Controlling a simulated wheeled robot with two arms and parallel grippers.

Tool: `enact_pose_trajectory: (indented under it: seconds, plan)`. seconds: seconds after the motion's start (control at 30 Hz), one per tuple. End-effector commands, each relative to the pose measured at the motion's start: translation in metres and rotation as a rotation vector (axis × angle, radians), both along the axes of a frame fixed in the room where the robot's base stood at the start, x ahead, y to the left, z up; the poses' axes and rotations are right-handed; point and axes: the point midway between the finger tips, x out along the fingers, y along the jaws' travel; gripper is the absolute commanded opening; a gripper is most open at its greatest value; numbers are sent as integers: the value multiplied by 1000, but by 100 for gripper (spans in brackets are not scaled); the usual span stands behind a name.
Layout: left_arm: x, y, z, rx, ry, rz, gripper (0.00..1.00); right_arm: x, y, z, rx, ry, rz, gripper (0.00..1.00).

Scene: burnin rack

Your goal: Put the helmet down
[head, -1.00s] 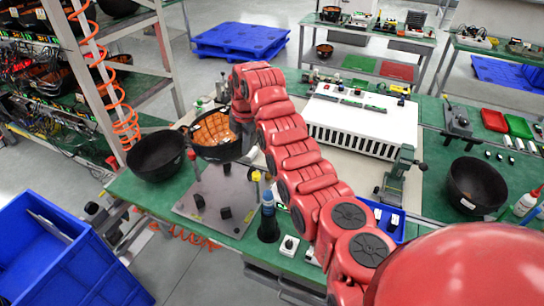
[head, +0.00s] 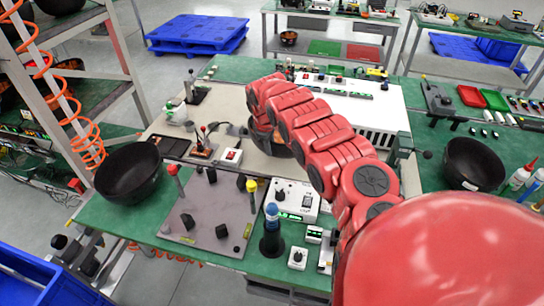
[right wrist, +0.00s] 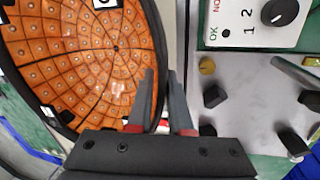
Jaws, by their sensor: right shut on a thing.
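The helmet is a black shell with an orange, gridded inside. In the head view the helmet (head: 272,145) is mostly hidden behind my right arm, over the beige mat behind the grey fixture plate (head: 222,203). In the right wrist view the helmet (right wrist: 75,60) fills the left side, its open inside facing the camera. My right gripper (right wrist: 163,100) is shut on the helmet's rim. I cannot tell whether the helmet touches the mat. My left gripper is not in view.
Black shells stand on the bench at left (head: 128,173) and right (head: 473,165). A white box with a dial (head: 295,199) and a dark blue-topped bottle (head: 271,232) stand at the front. A white vented unit (head: 378,110) is behind my arm. The beige mat (head: 232,118) has clear patches.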

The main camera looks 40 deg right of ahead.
Motion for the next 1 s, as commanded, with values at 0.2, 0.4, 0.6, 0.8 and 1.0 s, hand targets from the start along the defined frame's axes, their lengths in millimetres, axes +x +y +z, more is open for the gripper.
enact_pose_trajectory:
  seconds: [0.2,0.4,0.6,0.8,1.0]
  plan:
    - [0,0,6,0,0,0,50,2,0,-17,-1,-5,2,0]
    - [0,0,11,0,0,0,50,1,2,-36,3,-1,4,0]
    - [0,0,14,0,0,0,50,1,0,-55,0,-3,3,0]
    - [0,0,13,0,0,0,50,1,-1,-55,-3,-3,2,0]
    - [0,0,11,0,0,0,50,1,0,-58,-2,-3,2,27]
